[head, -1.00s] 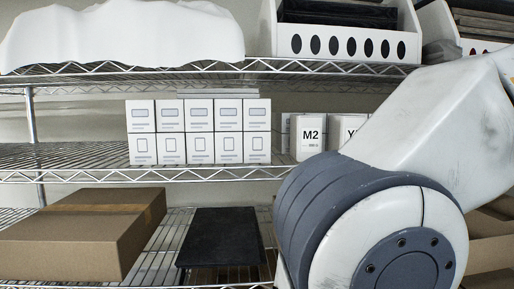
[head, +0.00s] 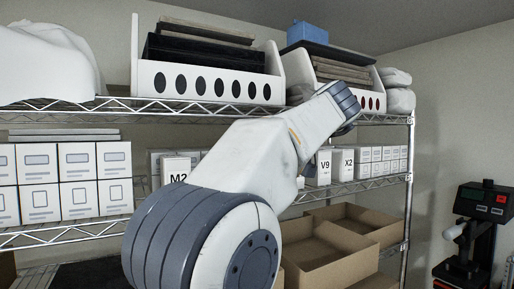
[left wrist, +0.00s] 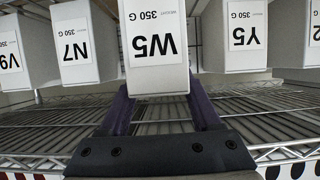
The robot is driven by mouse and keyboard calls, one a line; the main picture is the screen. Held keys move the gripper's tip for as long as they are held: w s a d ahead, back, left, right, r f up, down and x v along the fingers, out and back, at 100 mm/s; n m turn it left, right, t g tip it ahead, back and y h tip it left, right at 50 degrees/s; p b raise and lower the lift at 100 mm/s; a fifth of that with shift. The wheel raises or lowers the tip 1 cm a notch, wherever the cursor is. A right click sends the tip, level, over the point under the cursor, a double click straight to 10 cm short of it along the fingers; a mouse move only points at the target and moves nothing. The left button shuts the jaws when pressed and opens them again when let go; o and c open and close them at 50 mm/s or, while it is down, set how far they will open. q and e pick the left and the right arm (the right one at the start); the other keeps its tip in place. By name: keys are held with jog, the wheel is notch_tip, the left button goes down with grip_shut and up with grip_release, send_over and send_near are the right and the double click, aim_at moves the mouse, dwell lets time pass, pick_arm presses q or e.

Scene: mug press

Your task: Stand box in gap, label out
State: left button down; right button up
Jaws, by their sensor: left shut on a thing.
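The W5 box (left wrist: 157,50), white with a black-lettered label, is between the two dark fingers of my left gripper (left wrist: 162,92) in the left wrist view. My left gripper is shut on it. Its label faces the camera and reads upside down there, as do those of its neighbours. The N7 box (left wrist: 83,45) and the Y5 box (left wrist: 246,38) flank it on either side. W5 looks larger and nearer than they do. In the head view my arm hides W5 and the gripper. My right gripper is not in view.
In the head view the M2 box (head: 178,172), V9 box (head: 323,167) and X2 box (head: 346,164) stand on the middle shelf. Stacked white cartons (head: 75,180) are at left. Open cardboard boxes (head: 335,262) sit below. White bins (head: 210,85) fill the top shelf.

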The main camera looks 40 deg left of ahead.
pick_arm(q)
jog(key=a, duration=0.1)
jog(key=w+a+p, duration=0.1)
jog(key=a, duration=0.2)
jog(key=shift+w+a+f+p, duration=0.25)
jog(key=shift+w+a+p, duration=0.05)
jog(key=shift+w, duration=0.1)
jog(key=shift+f, duration=0.2)
jog(key=shift+c, duration=0.4)
grip_release()
